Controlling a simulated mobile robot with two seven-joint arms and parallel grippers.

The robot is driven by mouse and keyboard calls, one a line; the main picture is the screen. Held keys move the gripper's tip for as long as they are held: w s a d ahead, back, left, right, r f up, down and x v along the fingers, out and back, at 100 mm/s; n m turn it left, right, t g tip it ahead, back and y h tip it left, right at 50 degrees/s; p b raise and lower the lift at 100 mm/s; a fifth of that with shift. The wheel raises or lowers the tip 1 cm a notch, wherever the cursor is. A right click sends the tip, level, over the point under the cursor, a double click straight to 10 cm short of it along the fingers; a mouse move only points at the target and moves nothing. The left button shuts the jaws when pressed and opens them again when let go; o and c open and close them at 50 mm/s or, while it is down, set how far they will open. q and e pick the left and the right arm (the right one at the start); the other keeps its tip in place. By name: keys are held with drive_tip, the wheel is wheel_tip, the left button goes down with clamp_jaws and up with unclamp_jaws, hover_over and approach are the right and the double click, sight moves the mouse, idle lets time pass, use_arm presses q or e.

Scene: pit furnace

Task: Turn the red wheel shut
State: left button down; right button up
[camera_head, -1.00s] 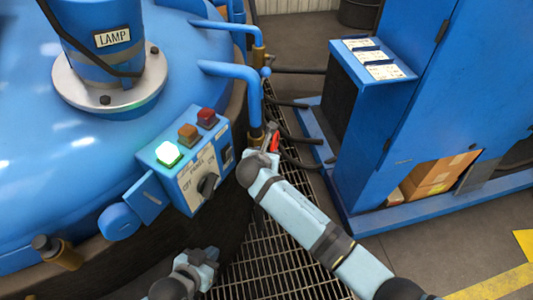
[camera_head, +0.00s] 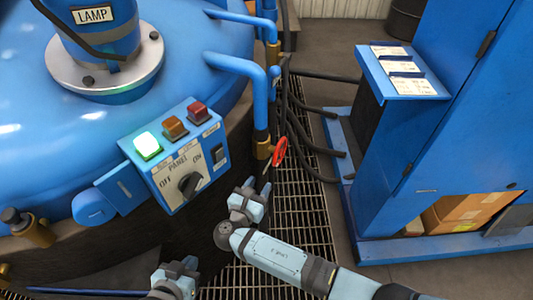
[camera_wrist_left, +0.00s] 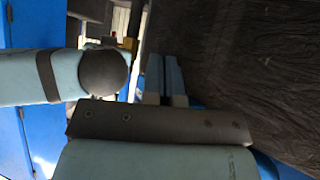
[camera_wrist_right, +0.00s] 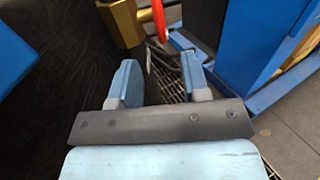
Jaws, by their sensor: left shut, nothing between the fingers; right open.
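The red wheel (camera_head: 280,151) sits on a brass valve (camera_head: 263,147) at the foot of a blue pipe, nearly edge-on in the head view. In the right wrist view the wheel (camera_wrist_right: 159,20) shows only partly at the top edge, beside the brass fitting (camera_wrist_right: 124,22). My right gripper (camera_head: 257,187) is open and empty, just below and left of the wheel in the head view, apart from it. Its spread fingers (camera_wrist_right: 160,72) have the wheel beyond their tips. My left gripper (camera_head: 186,264) is shut and empty, low beside the furnace wall; its fingers (camera_wrist_left: 163,82) are together.
The blue furnace (camera_head: 60,130) with its switch panel (camera_head: 172,160) stands left. A blue cabinet (camera_head: 450,120) stands right, a cardboard box (camera_head: 460,212) in its lower opening. Dark hoses (camera_head: 315,140) run behind the wheel. Floor grating (camera_head: 305,205) lies between furnace and cabinet.

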sight(274, 160)
drive_tip(key=shift+t, duration=0.3)
drive_tip(key=b+x, duration=0.2)
drive_tip(key=x, duration=0.2)
drive_tip(key=b+x, duration=0.2)
drive_tip(key=x, duration=0.2)
drive_tip(key=b+x, duration=0.2)
drive_tip(key=x, duration=0.2)
drive_tip(key=shift+f, duration=0.35)
drive_tip(key=shift+w+d+r+b, duration=0.1)
drive_tip(key=shift+w+d+b, duration=0.2)
drive_tip(key=shift+w, duration=0.25)
use_arm(q)
drive_tip(key=shift+w+d+f+t, duration=0.15)
drive_tip(key=shift+f+t, duration=0.1)
drive_tip(key=shift+f, duration=0.2)
drive_tip(key=shift+w+d+f+t, duration=0.15)
drive_tip(key=shift+f+t, duration=0.1)
drive_tip(key=shift+f, duration=0.15)
drive_tip(key=shift+s, duration=0.1)
use_arm(e)
clamp_jaws()
use_arm(q)
drive_tip(key=shift+a+f, duration=0.1)
drive_tip(key=shift+f, duration=0.05)
use_arm(e)
drive_tip(key=shift+r, duration=0.1)
